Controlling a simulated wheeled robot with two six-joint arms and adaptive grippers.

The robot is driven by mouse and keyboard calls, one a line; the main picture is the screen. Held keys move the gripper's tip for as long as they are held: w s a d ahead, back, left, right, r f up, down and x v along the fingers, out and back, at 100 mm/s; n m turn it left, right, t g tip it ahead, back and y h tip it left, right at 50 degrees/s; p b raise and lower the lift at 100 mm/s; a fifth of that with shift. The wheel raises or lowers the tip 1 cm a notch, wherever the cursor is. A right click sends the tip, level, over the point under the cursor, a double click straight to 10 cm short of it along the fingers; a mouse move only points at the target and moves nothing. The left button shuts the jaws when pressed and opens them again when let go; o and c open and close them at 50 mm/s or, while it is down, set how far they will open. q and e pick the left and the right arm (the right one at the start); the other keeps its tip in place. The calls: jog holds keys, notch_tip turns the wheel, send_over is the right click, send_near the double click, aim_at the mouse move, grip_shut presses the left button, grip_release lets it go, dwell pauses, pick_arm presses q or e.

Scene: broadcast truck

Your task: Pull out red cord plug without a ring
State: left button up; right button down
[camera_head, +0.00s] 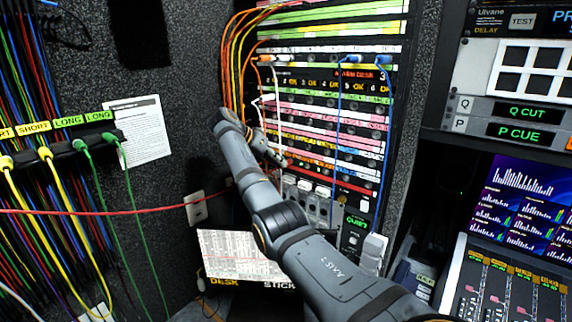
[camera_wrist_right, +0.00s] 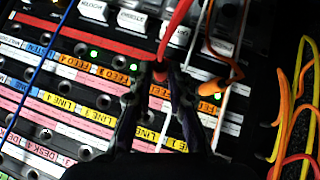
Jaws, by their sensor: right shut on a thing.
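My right gripper (camera_head: 277,158) reaches to the lower half of the patch panel (camera_head: 335,90) in the head view. In the right wrist view, the gripper (camera_wrist_right: 159,76) is shut on a red plug (camera_wrist_right: 159,73) at the panel, by the row of orange labels. A thick red cord (camera_wrist_right: 178,25) runs up from it. I cannot tell whether the plug has a ring or how deep it sits. In the head view a red cord (camera_head: 120,212) stretches across from the left edge and goes behind my arm. My left gripper is out of view.
An orange plug (camera_wrist_right: 210,87) and a white cord (camera_wrist_right: 222,112) are close beside the gripper. Blue cords (camera_head: 338,110) hang down the panel's right part. Yellow and green cables (camera_head: 60,185) hang at the left. A console with screens (camera_head: 515,210) stands at the right.

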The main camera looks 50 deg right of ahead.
jog(key=shift+a+b, duration=0.35)
jog(key=shift+a, duration=0.4)
dwell(0.7)
jog(key=shift+a, duration=0.3)
jog(key=shift+s+a+b, duration=0.1)
jog(key=shift+a+b, duration=0.2)
jog(key=shift+a, duration=0.1)
jog(key=shift+a, duration=0.1)
dwell(0.3)
jog(key=a+p, duration=0.2)
jog(key=a, duration=0.1)
jog(key=shift+s+a, duration=0.2)
dwell(0.4)
